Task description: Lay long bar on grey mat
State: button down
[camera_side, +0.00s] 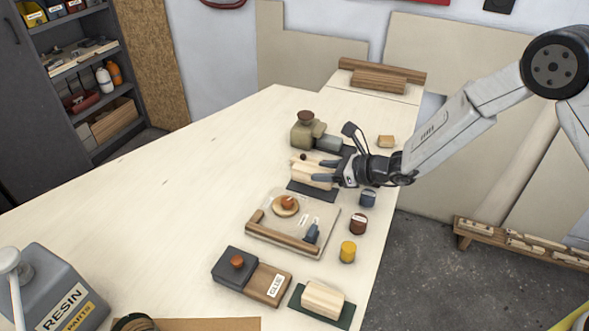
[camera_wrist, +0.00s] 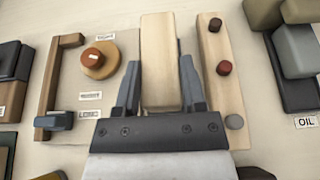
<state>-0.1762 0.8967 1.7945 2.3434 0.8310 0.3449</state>
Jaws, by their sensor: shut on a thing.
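My gripper (camera_side: 325,174) is shut on a pale wooden bar, which I take to be the long bar (camera_side: 311,173). In the wrist view the bar (camera_wrist: 161,55) lies lengthwise between the two fingers (camera_wrist: 158,95) and reaches out beyond their tips. A dark grey mat (camera_side: 313,191) shows in the side view just in front of and below the bar. I cannot tell whether the bar touches it. The mat is not recognizable in the wrist view.
A pale board with pegs (camera_wrist: 214,100) lies close beside the held bar. A tray (camera_side: 262,235) with a round knobbed piece is on the other side. Jars (camera_side: 358,224) line the table's right edge. A green mat (camera_side: 343,322) bears a pale block.

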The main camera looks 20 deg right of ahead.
jog(key=shift+f, duration=0.85)
jog(key=shift+f, duration=0.4)
dwell(0.4)
grip_release()
dwell(0.4)
jog(key=shift+r, duration=3.5)
jog(key=shift+s, duration=0.1)
